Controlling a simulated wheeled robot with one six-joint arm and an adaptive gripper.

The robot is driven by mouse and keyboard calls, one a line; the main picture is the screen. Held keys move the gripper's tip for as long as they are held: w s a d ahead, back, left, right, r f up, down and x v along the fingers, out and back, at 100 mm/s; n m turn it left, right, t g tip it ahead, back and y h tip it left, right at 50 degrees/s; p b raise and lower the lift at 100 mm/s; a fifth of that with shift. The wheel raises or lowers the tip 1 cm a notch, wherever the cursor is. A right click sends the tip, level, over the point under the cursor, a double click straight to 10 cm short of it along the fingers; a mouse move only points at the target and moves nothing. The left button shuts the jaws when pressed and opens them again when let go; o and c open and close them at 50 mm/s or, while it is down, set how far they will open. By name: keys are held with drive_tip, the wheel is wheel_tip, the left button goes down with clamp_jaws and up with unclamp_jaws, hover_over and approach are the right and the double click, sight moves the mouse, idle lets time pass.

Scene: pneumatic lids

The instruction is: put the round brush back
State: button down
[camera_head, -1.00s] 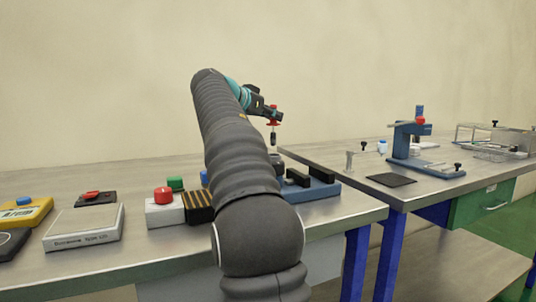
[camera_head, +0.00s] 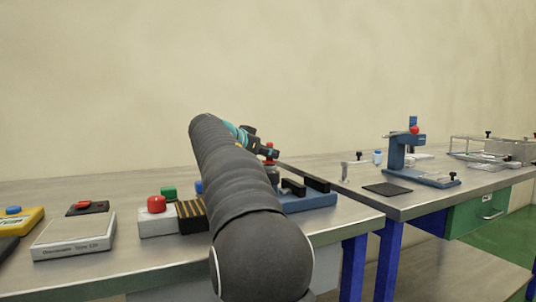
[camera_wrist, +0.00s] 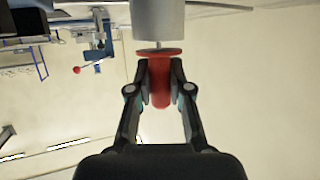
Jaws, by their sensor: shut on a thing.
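My gripper (camera_wrist: 160,85) is shut on the red handle of the round brush (camera_wrist: 160,82). In the upside-down wrist view, a short bit of thin stem shows past the brush's red collar. It meets the edge of a grey cylinder (camera_wrist: 158,18), which looks like a holder. The brush head is hidden there, seemingly inside the cylinder, though I cannot be sure. In the head view the brush's red top (camera_head: 269,147) shows at my gripper (camera_head: 271,153), low over a grey cylinder (camera_head: 272,174) beside the blue block (camera_head: 310,202).
Two black bars (camera_head: 294,187) stand on the blue block. A red-button box (camera_head: 156,216), a green button (camera_head: 168,193) and a scale (camera_head: 75,238) are to the left. A blue stand (camera_head: 397,160) and a black mat (camera_head: 388,189) are on the right bench.

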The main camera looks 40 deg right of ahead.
drive_tip(key=shift+f+b, duration=0.45)
drive_tip(key=c, duration=1.1)
unclamp_jaws()
drive_tip(key=shift+r, duration=0.1)
drive_tip(key=shift+r+p, duration=0.55)
drive_tip(key=shift+p, duration=0.2)
drive_tip(key=b+v, duration=0.1)
drive_tip(key=v, duration=1.1)
drive_tip(key=shift+f, duration=0.1)
